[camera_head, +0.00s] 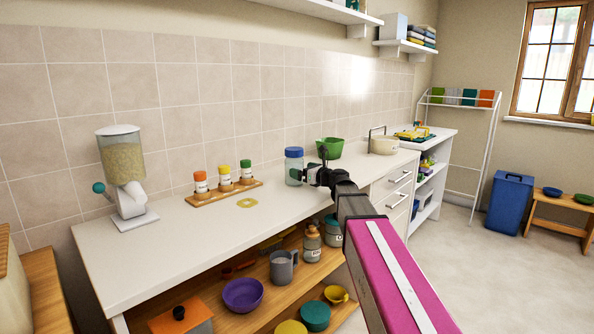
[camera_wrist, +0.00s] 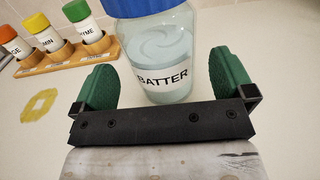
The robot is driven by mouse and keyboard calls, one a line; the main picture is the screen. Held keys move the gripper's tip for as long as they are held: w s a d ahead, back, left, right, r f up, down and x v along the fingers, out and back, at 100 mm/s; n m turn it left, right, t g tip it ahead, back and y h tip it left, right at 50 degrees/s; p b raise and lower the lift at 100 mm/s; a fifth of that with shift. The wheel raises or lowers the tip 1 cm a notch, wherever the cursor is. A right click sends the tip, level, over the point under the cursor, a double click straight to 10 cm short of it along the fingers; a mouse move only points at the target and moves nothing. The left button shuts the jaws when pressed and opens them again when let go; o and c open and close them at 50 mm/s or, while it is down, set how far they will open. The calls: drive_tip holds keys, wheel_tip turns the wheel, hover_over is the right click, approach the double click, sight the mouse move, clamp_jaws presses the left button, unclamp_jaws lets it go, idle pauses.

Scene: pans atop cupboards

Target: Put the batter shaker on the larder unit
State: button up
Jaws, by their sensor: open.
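The batter shaker (camera_wrist: 165,55) is a clear bottle with a blue lid, pale swirling contents and a BATTER label. In the wrist view it stands upright on the white counter, just beyond and between the green fingertips. My gripper (camera_wrist: 165,85) is open, with one finger on each side of the shaker's lower part; I cannot tell whether either touches it. In the head view the shaker (camera_head: 294,166) stands near the back of the counter, beside my gripper (camera_head: 310,176). I cannot tell which furniture is the larder unit.
A wooden rack (camera_head: 224,192) with several spice jars stands left of the shaker, with a yellow ring (camera_head: 247,203) in front. A cereal dispenser (camera_head: 124,170) stands at the far left. The counter's front left (camera_head: 180,250) is clear.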

drive_tip(key=v, duration=0.8)
drive_tip(key=shift+c, duration=0.3)
idle(0.8)
